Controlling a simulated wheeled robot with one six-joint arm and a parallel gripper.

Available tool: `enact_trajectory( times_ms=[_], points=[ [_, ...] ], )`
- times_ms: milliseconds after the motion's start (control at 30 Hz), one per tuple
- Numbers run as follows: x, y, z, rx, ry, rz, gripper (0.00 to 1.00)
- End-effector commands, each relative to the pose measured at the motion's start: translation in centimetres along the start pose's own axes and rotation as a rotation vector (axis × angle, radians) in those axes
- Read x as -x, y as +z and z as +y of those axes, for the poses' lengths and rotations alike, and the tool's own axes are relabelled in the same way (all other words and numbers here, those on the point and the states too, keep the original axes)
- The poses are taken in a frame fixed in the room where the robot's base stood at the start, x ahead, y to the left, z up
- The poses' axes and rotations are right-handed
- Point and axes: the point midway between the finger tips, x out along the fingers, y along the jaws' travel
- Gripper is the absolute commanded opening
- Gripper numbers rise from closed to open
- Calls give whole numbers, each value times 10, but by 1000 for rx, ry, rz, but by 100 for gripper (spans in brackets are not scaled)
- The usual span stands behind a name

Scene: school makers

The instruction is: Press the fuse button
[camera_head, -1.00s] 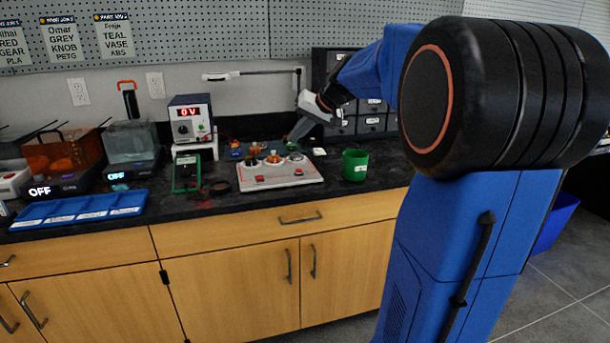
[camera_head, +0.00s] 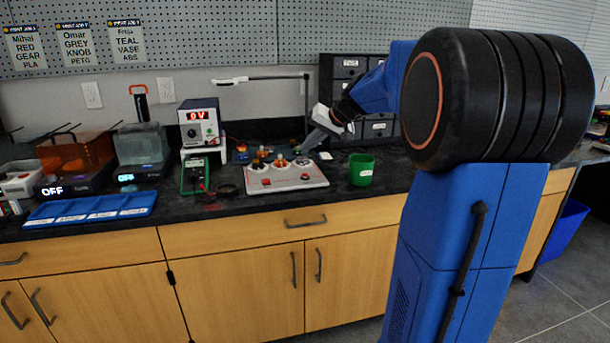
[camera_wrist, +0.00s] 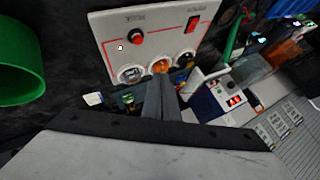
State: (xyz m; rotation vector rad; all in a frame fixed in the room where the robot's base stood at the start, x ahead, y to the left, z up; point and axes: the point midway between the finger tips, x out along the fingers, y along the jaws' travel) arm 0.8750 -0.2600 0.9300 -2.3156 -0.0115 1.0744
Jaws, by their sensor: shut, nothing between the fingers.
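A white control panel (camera_head: 287,185) lies on the black counter, with a row of round fittings along its far side. A round red button (camera_head: 305,177) sits near its right front and a red rocker switch (camera_head: 251,182) at its left front. In the wrist view the panel (camera_wrist: 165,45) appears turned, with the round red button (camera_wrist: 136,37) and the rocker (camera_wrist: 192,24). The labels are too small to read. My gripper (camera_wrist: 160,80) is shut and empty. In the head view my gripper (camera_head: 312,140) hangs over the panel's back right, apart from the red button.
A green cup (camera_head: 361,170) stands right of the panel. A green multimeter (camera_head: 195,176) and a power supply (camera_head: 198,122) reading 0 V stand to the left. A lamp arm (camera_head: 265,79) extends behind. A blue tray (camera_head: 92,209) lies at the front left.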

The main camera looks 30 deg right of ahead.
Motion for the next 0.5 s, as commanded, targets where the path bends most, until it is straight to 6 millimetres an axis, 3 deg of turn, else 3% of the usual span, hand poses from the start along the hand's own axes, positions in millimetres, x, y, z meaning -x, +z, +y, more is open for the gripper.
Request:
enact_trajectory(
  times_ms=[500],
  points=[
    [-37, 27, 27, -2, 0, -1, 0]
  ],
)
